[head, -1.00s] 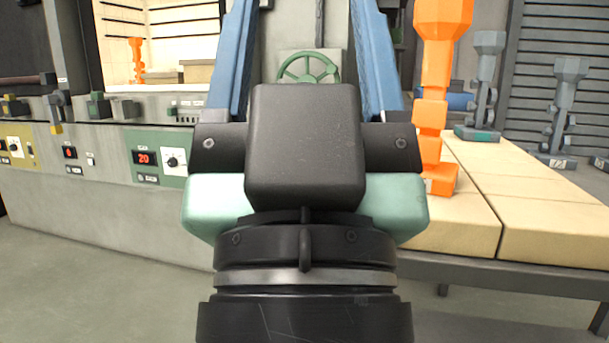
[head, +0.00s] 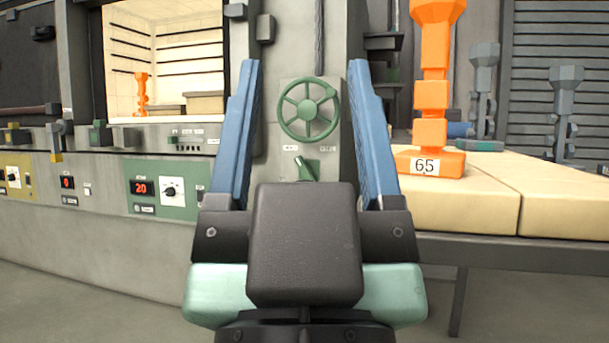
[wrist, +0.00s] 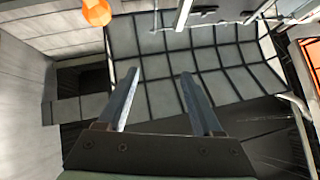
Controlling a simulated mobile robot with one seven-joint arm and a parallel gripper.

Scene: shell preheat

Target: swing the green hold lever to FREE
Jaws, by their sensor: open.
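A small green lever (head: 307,169) sits on a pale panel on the grey column, below a green handwheel (head: 308,111). It appears tilted to the upper left. Two small labels flank it above, too small to read surely. My gripper (head: 303,66) is open and empty, its two blue fingers pointing up and away in the head view. The wheel and lever appear between the fingers; depth to them is hard to judge. The gripper's dark body covers the area just below the lever. In the wrist view my open fingers (wrist: 162,73) show nothing between them, and no lever is seen.
An orange stepped piece tagged 65 (head: 430,120) stands on the pale-topped table (head: 480,205) at right, with grey pieces (head: 483,85) behind. At left is a control bench with a green dial panel (head: 175,190) under a lit furnace opening (head: 165,65).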

